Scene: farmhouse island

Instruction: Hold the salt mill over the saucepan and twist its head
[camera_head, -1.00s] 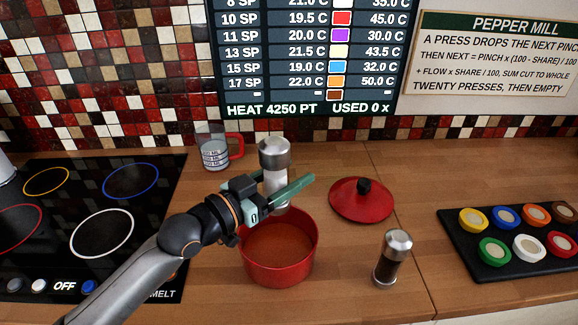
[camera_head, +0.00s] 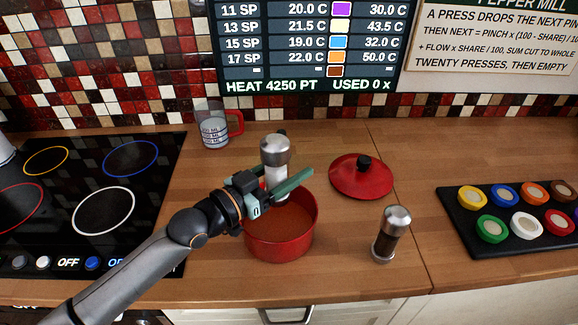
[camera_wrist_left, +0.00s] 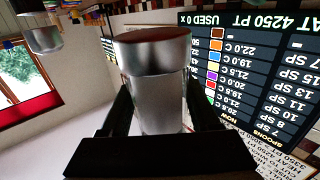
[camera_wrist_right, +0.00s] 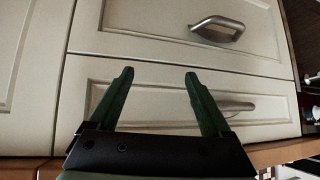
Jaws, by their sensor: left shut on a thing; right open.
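The salt mill (camera_head: 274,152), with a silver head and a pale body, stands upright between the fingers of my left gripper (camera_head: 284,186). That gripper is shut on its body; the mill also fills the middle of the left wrist view (camera_wrist_left: 155,80). The mill is above the far part of the red saucepan (camera_head: 281,243), which holds an orange-red content.
A dark pepper mill (camera_head: 391,235) stands right of the saucepan. A red lid (camera_head: 361,178) lies behind it. A measuring cup (camera_head: 213,125) stands at the back left. The cooktop (camera_head: 75,220) is at left, and a black tray (camera_head: 459,218) of coloured pots is at right.

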